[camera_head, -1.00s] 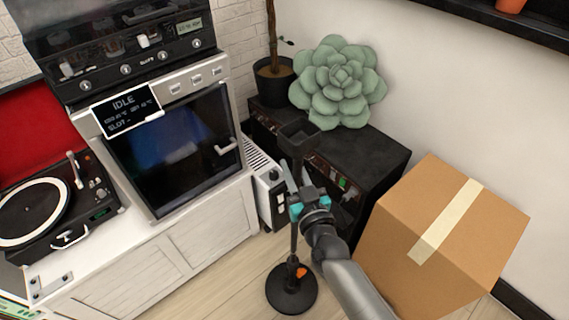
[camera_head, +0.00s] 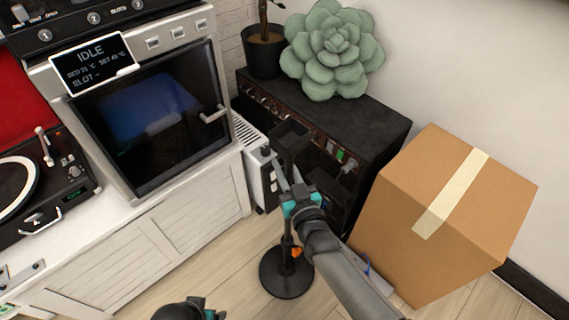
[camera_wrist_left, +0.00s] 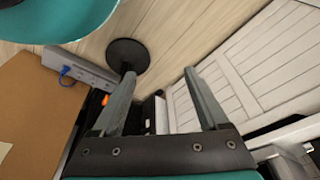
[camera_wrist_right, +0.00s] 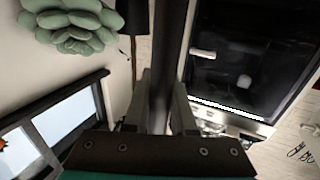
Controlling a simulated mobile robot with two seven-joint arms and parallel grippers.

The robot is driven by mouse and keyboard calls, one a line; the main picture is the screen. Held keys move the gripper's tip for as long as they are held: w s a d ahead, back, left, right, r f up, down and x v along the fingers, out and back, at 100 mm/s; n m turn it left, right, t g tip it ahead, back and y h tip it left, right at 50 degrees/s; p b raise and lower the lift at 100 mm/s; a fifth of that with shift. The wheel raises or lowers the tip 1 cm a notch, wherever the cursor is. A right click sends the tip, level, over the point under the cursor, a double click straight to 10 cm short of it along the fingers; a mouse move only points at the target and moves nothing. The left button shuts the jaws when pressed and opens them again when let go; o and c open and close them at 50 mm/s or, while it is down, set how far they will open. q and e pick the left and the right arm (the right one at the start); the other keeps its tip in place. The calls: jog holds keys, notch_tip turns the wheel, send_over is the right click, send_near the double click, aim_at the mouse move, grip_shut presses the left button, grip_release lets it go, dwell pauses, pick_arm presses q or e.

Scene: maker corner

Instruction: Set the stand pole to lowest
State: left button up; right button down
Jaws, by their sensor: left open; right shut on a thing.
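The stand (camera_head: 286,273) is black, with a round base on the floor, an upright pole and a square tray-like head (camera_head: 291,135) on top. An orange knob (camera_head: 296,252) sits low on the pole. My right gripper (camera_head: 291,188) is shut on the pole below the head; in the right wrist view the pole (camera_wrist_right: 168,60) runs between its fingers. My left gripper is open, and its fingers (camera_wrist_left: 160,90) point down toward the floor. The base (camera_wrist_left: 128,54) and the orange knob (camera_wrist_left: 105,100) show beyond its left finger, which hides part of the pole.
A cardboard box (camera_head: 440,215) stands right of the stand. A black rack unit (camera_head: 370,125) with a green succulent (camera_head: 333,50) on it is behind. A white cabinet (camera_head: 160,250) with an oven (camera_head: 150,120) and a turntable (camera_head: 30,185) is left. Floor in front is clear.

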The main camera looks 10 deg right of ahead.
pick_arm(q)
notch_tip(320, 180, up, 6)
jog(key=w+b, duration=0.2)
jog(key=shift+d+t, duration=0.2)
jog(key=shift+t, duration=0.2)
pick_arm(e)
jog(key=shift+s+f, duration=0.1)
jog(key=shift+f, duration=1.9)
jog(key=c, duration=1)
grip_release()
jog(key=shift+f, duration=0.1)
jog(key=shift+o, duration=1.3)
jog(key=shift+r, duration=0.25)
pick_arm(q)
jog(key=s+a+f+g+p, duration=0.1)
jog(key=s+f+p, duration=0.3)
jog(key=f, duration=0.5)
jog(key=shift+s+a+f+p, duration=0.15)
jog(key=shift+a+f+p, duration=0.1)
jog(key=shift+f+p, duration=0.1)
pick_arm(e)
jog(key=v, duration=1.5)
jog(key=shift+d, duration=0.15)
